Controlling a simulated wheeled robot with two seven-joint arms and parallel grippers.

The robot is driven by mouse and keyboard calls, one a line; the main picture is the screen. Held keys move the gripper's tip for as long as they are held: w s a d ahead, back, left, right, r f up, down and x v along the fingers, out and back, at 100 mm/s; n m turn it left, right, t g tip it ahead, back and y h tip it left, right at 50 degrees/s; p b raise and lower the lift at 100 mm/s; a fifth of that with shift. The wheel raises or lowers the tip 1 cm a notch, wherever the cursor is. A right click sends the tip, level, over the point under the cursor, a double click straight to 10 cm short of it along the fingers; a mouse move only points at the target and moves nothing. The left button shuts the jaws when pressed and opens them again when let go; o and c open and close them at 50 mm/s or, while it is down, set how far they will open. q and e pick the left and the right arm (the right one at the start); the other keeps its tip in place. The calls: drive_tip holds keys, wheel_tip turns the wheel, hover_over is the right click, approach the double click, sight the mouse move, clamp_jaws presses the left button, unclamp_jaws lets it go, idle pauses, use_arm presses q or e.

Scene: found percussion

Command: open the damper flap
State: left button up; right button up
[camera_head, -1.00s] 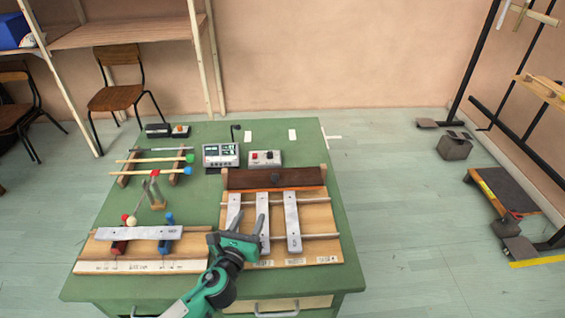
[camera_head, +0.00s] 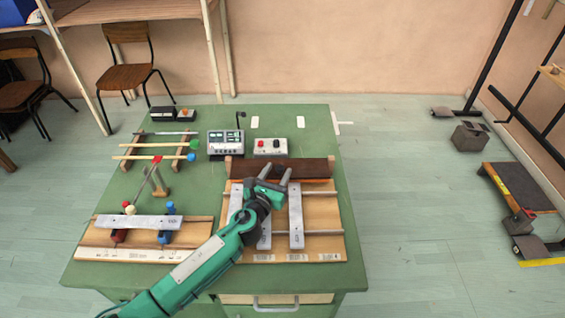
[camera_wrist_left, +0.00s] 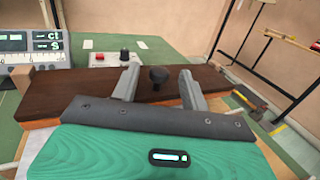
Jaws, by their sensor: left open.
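The damper flap (camera_head: 316,168) is a dark brown board across the back of the wooden bar stand, lying over the far ends of the grey metal bars. It also fills the middle of the left wrist view (camera_wrist_left: 85,86). Its black knob (camera_wrist_left: 158,75) stands up from it. My left gripper (camera_head: 269,173) is open over the flap. In the wrist view its two grey fingers (camera_wrist_left: 159,69) are on either side of the knob, with gaps on both sides. In the head view, my gripper and arm hide most of the knob and part of the bars. My right gripper is not in view.
A control box with red and black knobs (camera_head: 270,147) and a display unit (camera_head: 223,143) stand just behind the flap. Mallets on a rack (camera_head: 155,157) and a single grey bar on another stand (camera_head: 137,222) are to the left. The green table's (camera_head: 340,220) right edge is clear.

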use_arm(q)
drive_tip(key=shift+x, duration=2.25)
clamp_jaws()
